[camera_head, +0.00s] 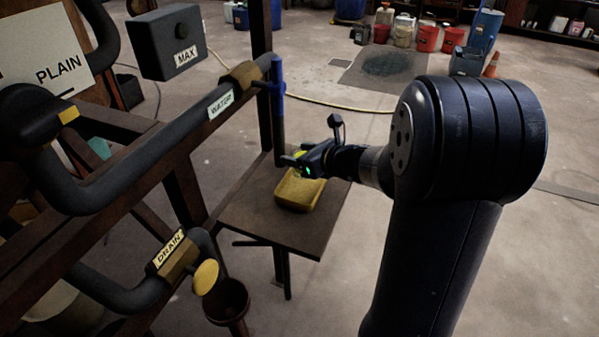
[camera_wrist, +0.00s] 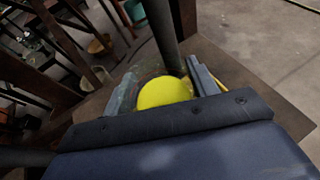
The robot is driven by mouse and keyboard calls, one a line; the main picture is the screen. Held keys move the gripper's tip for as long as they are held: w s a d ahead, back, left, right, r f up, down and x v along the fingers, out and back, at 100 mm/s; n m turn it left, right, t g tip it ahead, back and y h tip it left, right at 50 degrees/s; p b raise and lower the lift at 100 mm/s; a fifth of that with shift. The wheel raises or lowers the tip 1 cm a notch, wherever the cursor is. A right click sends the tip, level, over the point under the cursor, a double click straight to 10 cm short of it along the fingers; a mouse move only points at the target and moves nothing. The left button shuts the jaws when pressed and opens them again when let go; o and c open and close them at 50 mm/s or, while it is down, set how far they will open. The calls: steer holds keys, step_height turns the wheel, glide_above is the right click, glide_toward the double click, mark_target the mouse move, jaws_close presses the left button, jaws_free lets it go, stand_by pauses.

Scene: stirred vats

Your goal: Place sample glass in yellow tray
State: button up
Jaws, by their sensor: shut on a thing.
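The yellow tray (camera_head: 300,194) sits on a small brown side table. My gripper (camera_head: 291,160) is just above the tray's far edge in the head view; I cannot tell the exact height gap. The gripper is shut on the sample glass, which shows in the wrist view as a bright yellow disc (camera_wrist: 165,92) between the two fingers (camera_wrist: 163,88). In the head view only a small yellow patch of the glass (camera_head: 299,155) shows; the rest is hidden by the gripper. The wrist view mostly hides the tray.
The brown side table (camera_head: 250,217) has bare surface around the tray. WATER and DRAIN pipes run at the left. A brown funnel (camera_head: 227,301) is below the drain valve.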

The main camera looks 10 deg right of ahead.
steer(key=shift+f+b, duration=0.45)
steer(key=shift+f, duration=1.5)
steer(key=shift+f, duration=0.1)
steer(key=shift+f, duration=0.15)
steer(key=o, duration=1.3)
steer(key=shift+o, duration=0.2)
steer(key=shift+s+d+r, duration=0.1)
steer(key=shift+s+r, duration=0.05)
steer(key=shift+r, duration=0.2)
steer(key=p+v, duration=0.1)
steer(key=v, duration=1)
steer(key=shift+s+d, duration=0.15)
steer(key=shift+s, duration=0.15)
